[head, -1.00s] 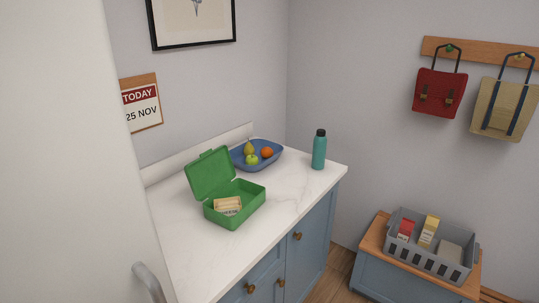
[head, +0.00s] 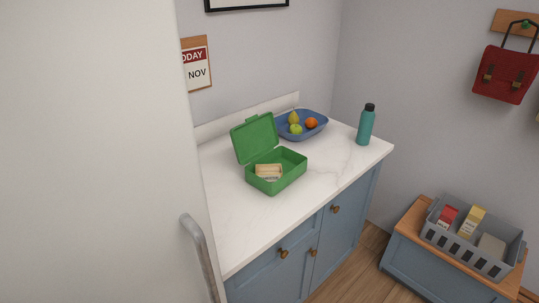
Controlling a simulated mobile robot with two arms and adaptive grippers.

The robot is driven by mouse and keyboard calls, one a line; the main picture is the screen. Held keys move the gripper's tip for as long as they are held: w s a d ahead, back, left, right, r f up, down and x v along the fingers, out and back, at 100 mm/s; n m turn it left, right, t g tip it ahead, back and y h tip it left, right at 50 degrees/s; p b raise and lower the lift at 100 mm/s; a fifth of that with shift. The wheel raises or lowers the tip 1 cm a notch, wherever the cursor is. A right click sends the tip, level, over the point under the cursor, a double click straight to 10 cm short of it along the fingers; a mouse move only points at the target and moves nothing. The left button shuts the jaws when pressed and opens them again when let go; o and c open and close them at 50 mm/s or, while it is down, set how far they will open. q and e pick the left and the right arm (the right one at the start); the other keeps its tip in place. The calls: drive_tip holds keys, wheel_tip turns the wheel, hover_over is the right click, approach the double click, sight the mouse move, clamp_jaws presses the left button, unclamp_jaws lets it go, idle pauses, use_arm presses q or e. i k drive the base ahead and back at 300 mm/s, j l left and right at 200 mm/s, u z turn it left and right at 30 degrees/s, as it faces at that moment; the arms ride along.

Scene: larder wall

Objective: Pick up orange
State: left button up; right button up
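The orange (head: 312,123) lies in a blue bowl (head: 318,134) at the back of the white counter. A green apple (head: 296,129) and a yellow-green pear (head: 294,117) lie beside it on its left. Neither of my grippers shows in the head view.
An open green lunchbox (head: 290,179) holding a sandwich stands in front of the bowl. A teal bottle (head: 365,126) stands to the bowl's right. A tall white door with a handle (head: 199,255) fills the left. A grey crate (head: 485,257) sits on a low bench at right.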

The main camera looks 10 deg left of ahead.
sight(311, 123)
drive_tip(key=u, duration=0.25)
drive_tip(key=i+l+u, duration=0.15)
drive_tip(key=u, duration=0.25)
drive_tip(key=i+l+u, duration=0.1)
drive_tip(key=l+u, duration=0.65)
drive_tip(key=i+l+u, duration=0.1)
drive_tip(key=u, duration=0.3)
drive_tip(key=l, duration=0.1)
